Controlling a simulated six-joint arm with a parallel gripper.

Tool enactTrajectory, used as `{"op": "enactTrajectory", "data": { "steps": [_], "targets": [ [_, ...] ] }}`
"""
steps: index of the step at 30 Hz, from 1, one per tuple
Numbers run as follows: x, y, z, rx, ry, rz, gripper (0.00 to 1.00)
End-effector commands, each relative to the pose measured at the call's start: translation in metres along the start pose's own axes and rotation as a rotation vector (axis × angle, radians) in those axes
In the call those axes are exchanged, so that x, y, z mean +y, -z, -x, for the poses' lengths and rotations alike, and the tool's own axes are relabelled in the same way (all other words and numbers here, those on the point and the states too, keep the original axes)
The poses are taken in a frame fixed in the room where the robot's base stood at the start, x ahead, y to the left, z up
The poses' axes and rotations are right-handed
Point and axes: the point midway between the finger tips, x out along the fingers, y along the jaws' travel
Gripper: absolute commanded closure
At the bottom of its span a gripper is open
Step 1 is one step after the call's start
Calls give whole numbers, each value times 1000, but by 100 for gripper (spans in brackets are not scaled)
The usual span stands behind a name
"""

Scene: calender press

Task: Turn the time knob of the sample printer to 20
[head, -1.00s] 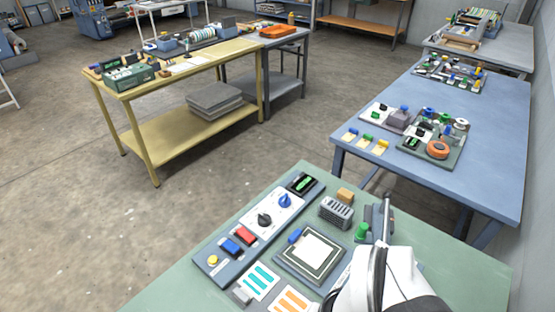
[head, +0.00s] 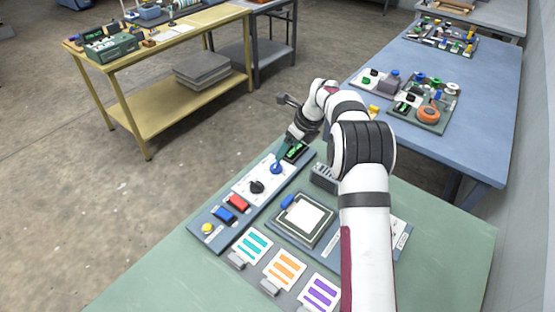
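The sample printer's control panel (head: 205,238) lies on the green table. Its white plate (head: 241,190) carries a blue knob (head: 276,168) and a black knob (head: 257,187). The labels and digits are too small to read, so I cannot tell which knob is the time knob.
A red switch (head: 238,202), a blue switch (head: 225,215) and a yellow button (head: 207,229) are on the near part of the panel. A square sample plate (head: 304,222) and several striped cards (head: 252,246) lie beside it. My forearm covers the table's right part.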

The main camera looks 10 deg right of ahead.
Motion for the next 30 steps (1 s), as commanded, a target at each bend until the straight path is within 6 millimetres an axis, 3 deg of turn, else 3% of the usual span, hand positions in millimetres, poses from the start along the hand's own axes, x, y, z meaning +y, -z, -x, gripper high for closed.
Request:
{"op": "enactTrajectory", "data": {
  "steps": [6, 10, 15, 23, 30],
  "targets": [
    [1, 1, -65, 2, -2, 1, 20],
    [1, 0, -88, 1, -2, 1, 20],
    [1, 0, -102, 0, 0, 2, 20],
    [1, 0, -103, 0, 0, 2, 20],
    [1, 0, -103, 0, 0, 2, 61]
  ]
}}
